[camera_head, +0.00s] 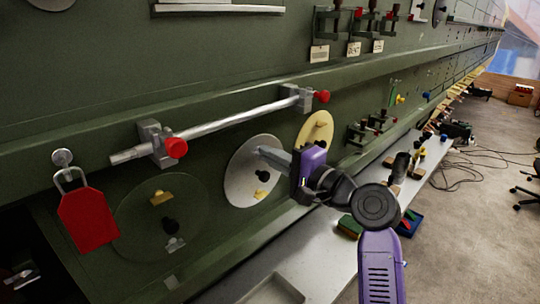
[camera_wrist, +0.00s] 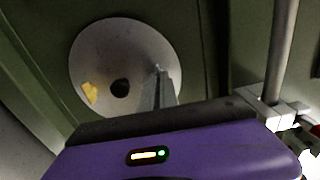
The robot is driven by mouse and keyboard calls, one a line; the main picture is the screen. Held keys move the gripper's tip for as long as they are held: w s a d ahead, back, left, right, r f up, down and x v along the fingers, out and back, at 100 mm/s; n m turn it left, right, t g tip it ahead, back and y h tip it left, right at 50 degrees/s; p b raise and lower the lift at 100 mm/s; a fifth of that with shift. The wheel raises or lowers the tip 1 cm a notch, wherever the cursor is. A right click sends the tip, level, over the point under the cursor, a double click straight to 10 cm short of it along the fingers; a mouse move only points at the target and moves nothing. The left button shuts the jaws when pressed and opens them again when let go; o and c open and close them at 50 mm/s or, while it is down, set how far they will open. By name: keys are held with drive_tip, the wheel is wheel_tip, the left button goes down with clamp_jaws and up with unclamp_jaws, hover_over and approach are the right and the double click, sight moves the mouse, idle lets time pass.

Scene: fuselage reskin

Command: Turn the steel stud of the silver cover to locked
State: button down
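The silver cover (camera_head: 238,178) is a round plate on the green fuselage wall, and it also shows in the wrist view (camera_wrist: 105,50). It has a black knob (camera_wrist: 120,87) in its middle and a yellow stud (camera_wrist: 89,92) near its edge. My gripper (camera_head: 264,152) reaches to the upper part of the cover, across the knob from the yellow stud. In the wrist view its fingertips (camera_wrist: 158,70) lie close together at the cover's face. The steel stud is not clearly visible; the fingers cover that spot. I cannot tell whether they hold it.
A green cover (camera_head: 135,215) sits to the left and a yellow cover (camera_head: 318,130) to the right. A silver bar (camera_head: 230,119) in clamps with red knobs runs above. A red tag (camera_head: 88,218) hangs at left. A grey bench (camera_head: 325,258) with tools stands below.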

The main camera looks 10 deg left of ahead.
drive_tip(key=c, duration=1.6)
unclamp_jaws()
drive_tip(key=b+v, duration=0.2)
drive_tip(key=v, duration=0.5)
drive_tip(key=shift+s+d, duration=0.3)
